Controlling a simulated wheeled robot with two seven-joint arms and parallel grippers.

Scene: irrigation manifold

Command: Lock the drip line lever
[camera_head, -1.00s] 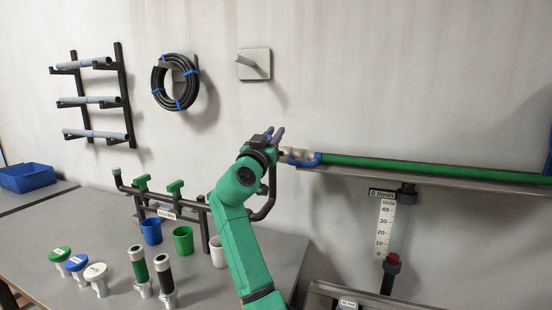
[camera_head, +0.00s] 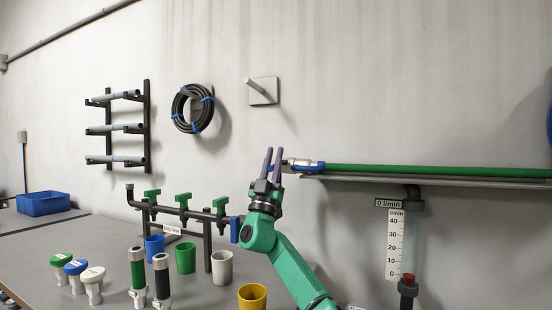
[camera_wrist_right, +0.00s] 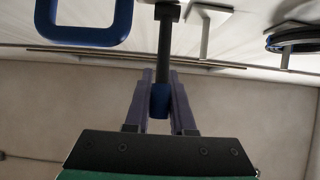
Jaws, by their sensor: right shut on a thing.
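A pale coupling with a blue part (camera_head: 304,165) sits at the left end of the green hose (camera_head: 430,171) on the wall rail. My right gripper (camera_head: 272,152) is upright just left of it, its two purple fingers pointing up. In the right wrist view, a dark lever rod (camera_wrist_right: 166,50) ends in a blue tip (camera_wrist_right: 159,99) between the fingers of my right gripper (camera_wrist_right: 158,80), which are shut on it. A blue loop (camera_wrist_right: 126,20) shows close by at upper left. In the head view, the lever is hard to make out. My left gripper is out of view.
The labelled manifold (camera_head: 187,214) with green handles stands left of my arm. Cups, including a yellow one (camera_head: 253,297), and several knobs stand on the bench. A wall peg (camera_head: 262,90) and a black coil (camera_head: 193,108) hang above. A flow gauge (camera_head: 395,235) is at right.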

